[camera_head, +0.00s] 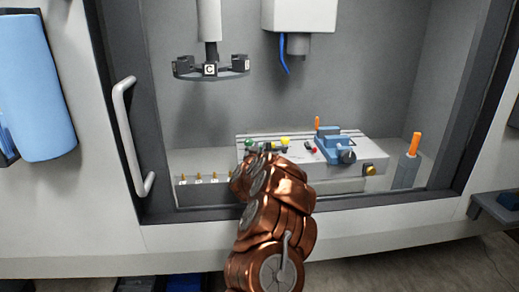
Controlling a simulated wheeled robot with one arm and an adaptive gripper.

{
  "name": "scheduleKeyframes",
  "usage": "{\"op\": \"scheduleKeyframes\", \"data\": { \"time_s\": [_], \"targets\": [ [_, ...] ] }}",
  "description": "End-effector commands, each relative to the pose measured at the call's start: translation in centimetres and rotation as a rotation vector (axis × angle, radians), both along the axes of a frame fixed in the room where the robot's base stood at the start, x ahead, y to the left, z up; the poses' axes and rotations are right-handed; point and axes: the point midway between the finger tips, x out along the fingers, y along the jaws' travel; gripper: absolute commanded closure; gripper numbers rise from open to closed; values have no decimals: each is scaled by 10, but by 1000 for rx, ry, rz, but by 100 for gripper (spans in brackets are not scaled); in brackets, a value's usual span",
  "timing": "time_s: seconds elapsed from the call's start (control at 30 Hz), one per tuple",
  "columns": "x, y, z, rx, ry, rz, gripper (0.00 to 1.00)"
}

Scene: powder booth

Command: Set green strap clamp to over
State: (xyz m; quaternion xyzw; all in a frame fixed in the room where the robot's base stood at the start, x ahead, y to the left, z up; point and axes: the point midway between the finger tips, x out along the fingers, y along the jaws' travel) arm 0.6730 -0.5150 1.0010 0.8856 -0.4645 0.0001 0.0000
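A small green part (249,143), which may be the green strap clamp, shows at the left end of the grey fixture block (350,180) inside the booth. It is too small to tell how the strap or lever is set. My copper-coloured arm reaches up from the bottom middle, and its far end lies just in front of and below the green part. My gripper is hidden behind the arm's own links, so its opening and any contact with the clamp do not show.
An orange-handled tool (414,145) stands in a grey holder at right. A tool carousel (210,68) hangs above. The booth's frame and door handle (130,135) bound the opening.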

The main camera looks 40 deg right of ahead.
Motion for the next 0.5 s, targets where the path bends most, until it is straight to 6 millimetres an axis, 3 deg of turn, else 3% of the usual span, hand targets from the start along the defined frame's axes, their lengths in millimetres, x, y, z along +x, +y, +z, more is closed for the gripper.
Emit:
{"op": "scheduleKeyframes", "data": {
  "time_s": [0.17,0.5],
  "targets": [
    [0,0,0,0,0,0,100],
    [0,-1,-2,0,-1,9,100]
  ]
}}
